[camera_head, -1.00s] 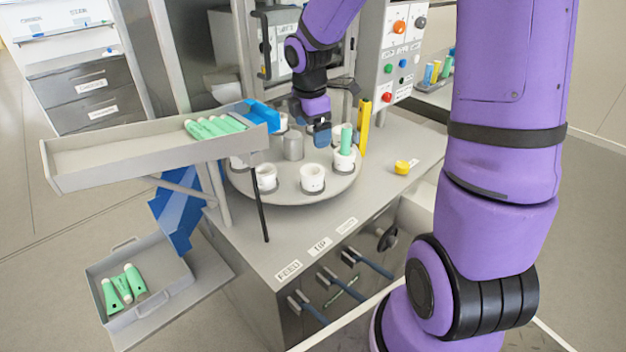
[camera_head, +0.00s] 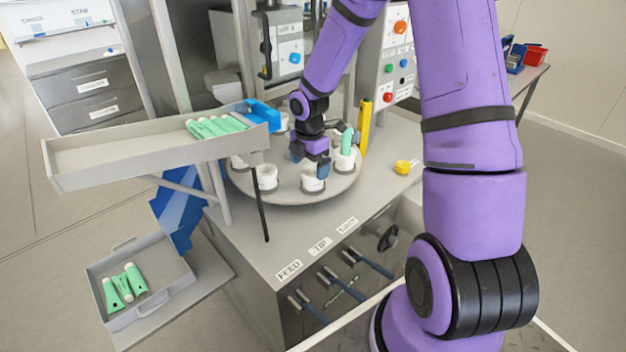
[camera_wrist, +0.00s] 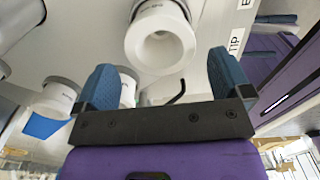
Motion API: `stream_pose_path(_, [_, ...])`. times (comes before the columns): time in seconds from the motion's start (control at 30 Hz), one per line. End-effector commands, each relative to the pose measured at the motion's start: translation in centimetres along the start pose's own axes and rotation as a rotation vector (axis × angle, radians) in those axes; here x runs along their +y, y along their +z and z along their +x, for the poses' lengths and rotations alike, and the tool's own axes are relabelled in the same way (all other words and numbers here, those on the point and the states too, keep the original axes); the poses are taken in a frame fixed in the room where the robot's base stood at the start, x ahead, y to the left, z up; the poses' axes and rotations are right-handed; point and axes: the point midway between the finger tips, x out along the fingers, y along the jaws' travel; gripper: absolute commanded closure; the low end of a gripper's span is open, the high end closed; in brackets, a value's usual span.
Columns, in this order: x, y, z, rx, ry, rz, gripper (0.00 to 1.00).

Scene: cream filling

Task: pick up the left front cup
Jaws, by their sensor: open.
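White cups stand on a round grey turntable (camera_head: 290,200). The left front cup (camera_head: 266,177) is empty, at the turntable's left front in the head view. Another white cup (camera_head: 312,183) stands at the front, partly covered by my gripper (camera_head: 310,161). My gripper is over this front cup, right of the left front cup. In the wrist view my gripper (camera_wrist: 163,82) has its blue fingers wide apart with nothing held. A white cup (camera_wrist: 160,38) with a round hollow lies just beyond the fingertips, centred between them. A cup (camera_head: 344,160) at the right holds a green tube.
A grey tray (camera_head: 110,165) with green tubes overhangs the turntable's left side. A thin black rod (camera_head: 262,205) stands before it. A yellow post (camera_head: 364,127) rises at the right, near a yellow button (camera_head: 402,167). A lower bin (camera_head: 140,275) holds green tubes.

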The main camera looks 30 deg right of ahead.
Motion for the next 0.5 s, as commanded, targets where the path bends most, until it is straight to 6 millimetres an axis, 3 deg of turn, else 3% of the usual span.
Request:
stream_pose_path(0.3, [-0.2, 0.3, 4.1, 0.001, -0.003, -0.001, 0.03])
stream_pose_path(0.5, [-0.2, 0.4, 4.9, 0.000, -0.001, 0.001, 0.03])
